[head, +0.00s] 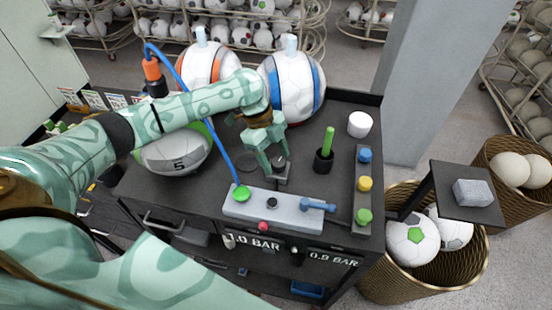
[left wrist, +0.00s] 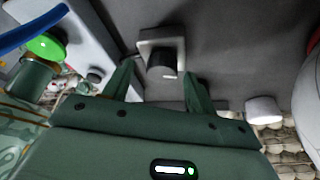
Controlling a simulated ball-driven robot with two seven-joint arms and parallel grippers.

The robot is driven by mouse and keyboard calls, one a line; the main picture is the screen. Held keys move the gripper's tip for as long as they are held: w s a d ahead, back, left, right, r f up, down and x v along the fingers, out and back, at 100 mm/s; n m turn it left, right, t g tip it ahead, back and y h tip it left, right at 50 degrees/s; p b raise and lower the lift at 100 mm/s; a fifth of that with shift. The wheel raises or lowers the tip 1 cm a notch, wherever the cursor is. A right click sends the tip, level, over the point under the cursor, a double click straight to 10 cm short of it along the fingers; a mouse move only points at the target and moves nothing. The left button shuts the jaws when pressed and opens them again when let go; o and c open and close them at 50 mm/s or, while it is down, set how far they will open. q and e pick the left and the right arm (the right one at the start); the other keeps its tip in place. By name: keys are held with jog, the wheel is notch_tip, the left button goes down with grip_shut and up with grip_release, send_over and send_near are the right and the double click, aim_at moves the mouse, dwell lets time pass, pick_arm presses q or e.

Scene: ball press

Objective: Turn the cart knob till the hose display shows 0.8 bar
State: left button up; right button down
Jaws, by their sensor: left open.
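A dark round knob on a grey bracket (head: 279,166) stands on the black cart top (head: 318,205). My left gripper (head: 270,164) points down at it, fingers apart. In the left wrist view the knob (left wrist: 161,66) shows ahead of and between the open fingertips (left wrist: 158,82); I cannot tell whether they touch it. A grey block (head: 295,213) in front carries a green cap, a small black knob (head: 272,202) and a blue lever (head: 318,205). The blue hose (head: 215,130) runs to the green cap. One display (head: 252,242) reads 1.0 BAR, another (head: 333,258) 0.9 BAR.
A ball marked 5 (head: 175,152) and two large balls (head: 296,90) sit at the cart's left and back. A green-handled tool in a black cup (head: 325,158), a white cylinder (head: 360,124) and a strip of coloured buttons (head: 364,184) stand right. A ball basket (head: 430,280) is beside the cart.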

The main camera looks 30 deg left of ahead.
pick_arm(q)
jog(key=shift+d+f, duration=0.15)
jog(key=shift+f, duration=0.2)
jog(key=shift+w+f, duration=0.15)
jog(key=c, duration=1)
pick_arm(e)
jog(key=shift+s, duration=0.8)
pick_arm(q)
jog(key=shift+n+p, duration=0.3)
jog(key=shift+p, duration=0.25)
jog(key=n+p, duration=0.1)
jog(key=p, duration=0.1)
jog(key=n+t+p, duration=0.1)
jog(key=p, duration=0.1)
jog(key=n+p, duration=0.2)
jog(key=p, duration=0.1)
jog(key=shift+s+r+t, duration=0.2)
jog(key=shift+r+t, duration=0.05)
jog(key=shift+t, duration=0.15)
jog(key=shift+f+n+t+p, duration=0.2)
jog(key=shift+n+t+p, duration=0.1)
jog(key=shift+n+p, duration=0.45)
pick_arm(e)
notch_tip(320, 180, up, 10)
jog(key=shift+w+f, duration=0.2)
jog(key=shift+w, duration=0.05)
pick_arm(q)
jog(key=shift+d, duration=0.1)
